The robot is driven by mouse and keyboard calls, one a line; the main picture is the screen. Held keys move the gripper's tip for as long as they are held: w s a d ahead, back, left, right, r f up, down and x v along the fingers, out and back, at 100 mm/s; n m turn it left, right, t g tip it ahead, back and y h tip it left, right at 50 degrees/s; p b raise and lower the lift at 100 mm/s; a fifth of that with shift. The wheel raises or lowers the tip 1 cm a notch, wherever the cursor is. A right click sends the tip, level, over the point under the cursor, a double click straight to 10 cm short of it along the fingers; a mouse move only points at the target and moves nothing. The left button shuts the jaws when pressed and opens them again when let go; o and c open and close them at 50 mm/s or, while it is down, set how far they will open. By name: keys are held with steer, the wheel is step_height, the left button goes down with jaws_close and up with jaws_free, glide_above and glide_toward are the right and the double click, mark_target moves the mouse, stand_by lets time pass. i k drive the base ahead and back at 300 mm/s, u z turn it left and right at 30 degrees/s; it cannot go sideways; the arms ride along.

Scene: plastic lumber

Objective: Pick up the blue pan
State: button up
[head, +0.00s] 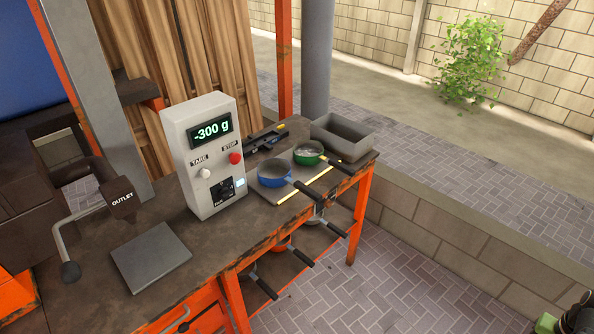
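The blue pan (274,174) sits upright on the workbench, right of the grey scale box. Its dark handle (320,194) points to the lower right and reaches past the bench's front edge. A green pan (308,154) sits just behind and to the right of it, with a similar handle.
The scale box (204,154) reading -300 g stands left of the pans. A grey tray (343,138) is behind them. More pans (282,246) are on the lower shelf. A flat grey plate (150,258) lies at left. Paved floor (400,270) in front is clear.

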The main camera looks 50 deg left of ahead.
mark_target(272, 173)
steer(key=u, duration=2.95)
steer(key=k, duration=0.95)
steer(key=i, duration=0.65)
steer(key=u, duration=0.1)
